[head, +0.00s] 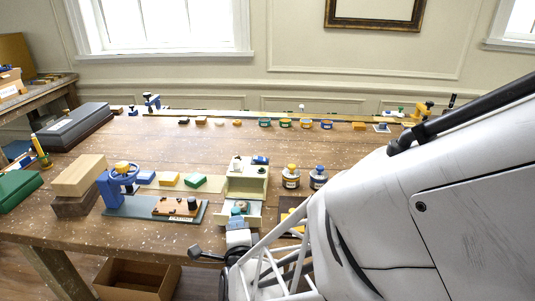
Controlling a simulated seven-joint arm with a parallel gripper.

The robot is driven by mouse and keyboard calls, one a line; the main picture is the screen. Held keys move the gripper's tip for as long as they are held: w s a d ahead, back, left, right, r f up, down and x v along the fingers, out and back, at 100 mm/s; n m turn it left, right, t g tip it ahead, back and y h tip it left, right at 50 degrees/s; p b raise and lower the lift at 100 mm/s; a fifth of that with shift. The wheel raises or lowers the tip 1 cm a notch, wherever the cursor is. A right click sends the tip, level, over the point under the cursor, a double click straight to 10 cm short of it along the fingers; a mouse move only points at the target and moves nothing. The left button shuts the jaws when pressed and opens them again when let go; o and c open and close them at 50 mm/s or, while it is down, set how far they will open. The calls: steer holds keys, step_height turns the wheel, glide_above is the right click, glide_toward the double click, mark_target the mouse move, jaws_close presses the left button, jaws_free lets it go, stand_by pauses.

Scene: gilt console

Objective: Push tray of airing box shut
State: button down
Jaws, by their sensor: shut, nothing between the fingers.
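The airing box (247,184) is a cream box standing near the front middle of the table, with small dark and blue items on its top. Its tray (254,214) sticks out of the front, toward me. A teal, round-looking item (238,211) sits in the tray. My gripper (238,226) is shut and empty at the front end of the tray. Whether it touches the tray cannot be told. My white arm comes in from the right and hides the table there.
Two jars (291,178) stand right of the box. Small coloured blocks (169,179) lie between. An open carton (130,279) is below the table's front edge.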

mark_target(244, 202)
steer(key=shift+w+a, duration=0.1)
steer(key=shift+w, duration=0.2)
steer(key=w, duration=1.2)
steer(key=shift+w+r, duration=0.1)
steer(key=shift+w, duration=0.05)
stand_by(0.5)
steer(key=shift+v, duration=7.2)
